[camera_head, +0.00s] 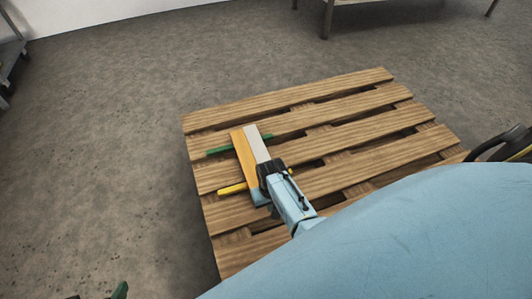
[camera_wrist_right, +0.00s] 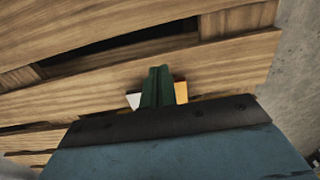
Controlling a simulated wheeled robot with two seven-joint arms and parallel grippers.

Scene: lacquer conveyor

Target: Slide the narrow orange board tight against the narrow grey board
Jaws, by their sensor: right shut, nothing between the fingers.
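The narrow orange board (camera_head: 243,154) lies on the pallet, left of the narrow grey board (camera_head: 257,144), which looks pale. In the head view they lie side by side with no clear gap, though the grey one's near end is hidden by my right gripper (camera_head: 265,170). That gripper is shut and empty at the boards' near part; touching cannot be told. In the wrist view its green fingers (camera_wrist_right: 157,86) are together, with a bit of grey board (camera_wrist_right: 132,101) to the left and orange board (camera_wrist_right: 181,92) to the right. A green tip (camera_head: 120,290), likely my left gripper, shows at the bottom left.
A green strip (camera_head: 219,151) and a yellow strip (camera_head: 233,188) stick out from the boards' sides. The slatted wooden pallet (camera_head: 340,105) is bare to the right, with dark gaps between slats. Grey floor (camera_head: 110,130) surrounds it. A table (camera_head: 345,5) stands far back.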

